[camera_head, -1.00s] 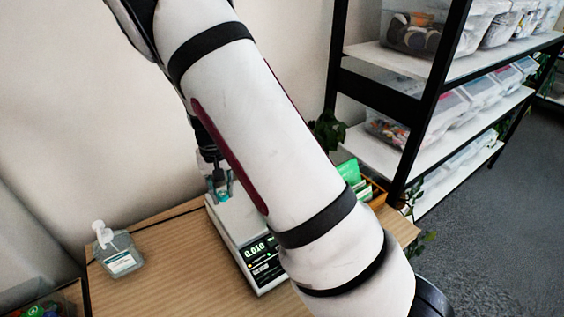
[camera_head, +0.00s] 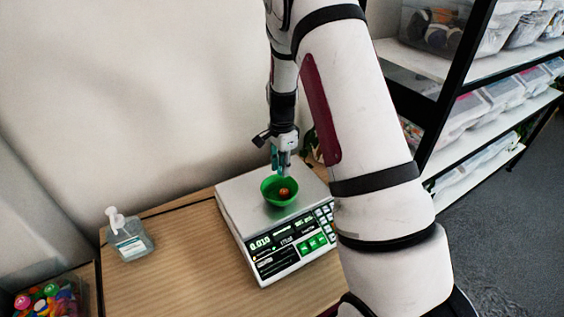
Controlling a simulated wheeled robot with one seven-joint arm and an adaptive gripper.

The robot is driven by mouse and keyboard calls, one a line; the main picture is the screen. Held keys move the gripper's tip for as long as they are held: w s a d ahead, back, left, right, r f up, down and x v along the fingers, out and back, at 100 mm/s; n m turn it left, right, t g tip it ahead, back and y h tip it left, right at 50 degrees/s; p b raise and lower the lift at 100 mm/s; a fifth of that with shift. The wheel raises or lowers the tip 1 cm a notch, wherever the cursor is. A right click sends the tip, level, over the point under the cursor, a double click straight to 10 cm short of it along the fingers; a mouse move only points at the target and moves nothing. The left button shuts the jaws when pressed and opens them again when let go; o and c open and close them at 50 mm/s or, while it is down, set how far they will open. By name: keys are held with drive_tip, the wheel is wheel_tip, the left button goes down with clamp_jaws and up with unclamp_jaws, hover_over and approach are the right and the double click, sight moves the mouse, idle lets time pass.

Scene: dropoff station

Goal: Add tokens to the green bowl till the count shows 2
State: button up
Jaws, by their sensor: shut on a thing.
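The green bowl (camera_head: 267,195) stands on the pan of a white scale (camera_head: 235,200). One orange-brown token (camera_head: 285,192) shows inside the bowl. The scale's lit display (camera_head: 262,243) seems to read 0.010; other digits are too small to read surely. My gripper (camera_head: 285,173) points down just above the back rim of the bowl. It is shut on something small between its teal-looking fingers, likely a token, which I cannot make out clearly.
A clear pump bottle (camera_head: 129,238) stands on the wooden table (camera_head: 180,275) left of the scale. A bin of colourful tokens (camera_head: 48,300) is at the lower left. A black-framed shelf (camera_head: 455,100) with clear boxes is at the right. The table between bottle and scale is free.

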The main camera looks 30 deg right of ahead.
drive_tip(key=shift+f+b, duration=0.35)
drive_tip(key=shift+f, duration=1.9)
drive_tip(key=o, duration=0.8)
wheel_tip(320, 180, up, 12)
